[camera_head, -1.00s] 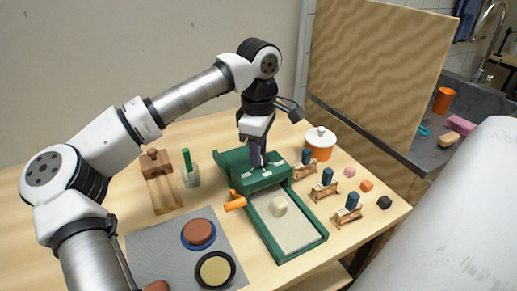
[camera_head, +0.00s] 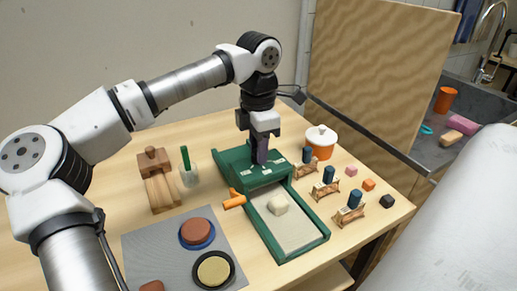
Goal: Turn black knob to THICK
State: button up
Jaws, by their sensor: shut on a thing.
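The green slab roller (camera_head: 262,185) stands on the table with white labels on its top housing. My gripper (camera_head: 261,161) points down onto the top of this housing, its fingers shut at the place of the knob. The black knob itself is hidden behind or between my fingers. I cannot read the labels at this size, so I cannot tell which setting the knob points to. An orange crank handle (camera_head: 233,200) sticks out at the machine's left side. A pale clay lump (camera_head: 278,204) lies on the bed of the machine.
Several small wooden stands with blue tops (camera_head: 326,182) and an orange pot with a white lid (camera_head: 320,142) stand to the right. A grey mat (camera_head: 150,235) holds round discs.

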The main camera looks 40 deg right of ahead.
jog(key=shift+n+b, duration=0.3)
jog(key=shift+n, duration=1.6)
jog(key=o, duration=1)
notch_tip(320, 180, up, 14)
jog(key=shift+f, duration=0.1)
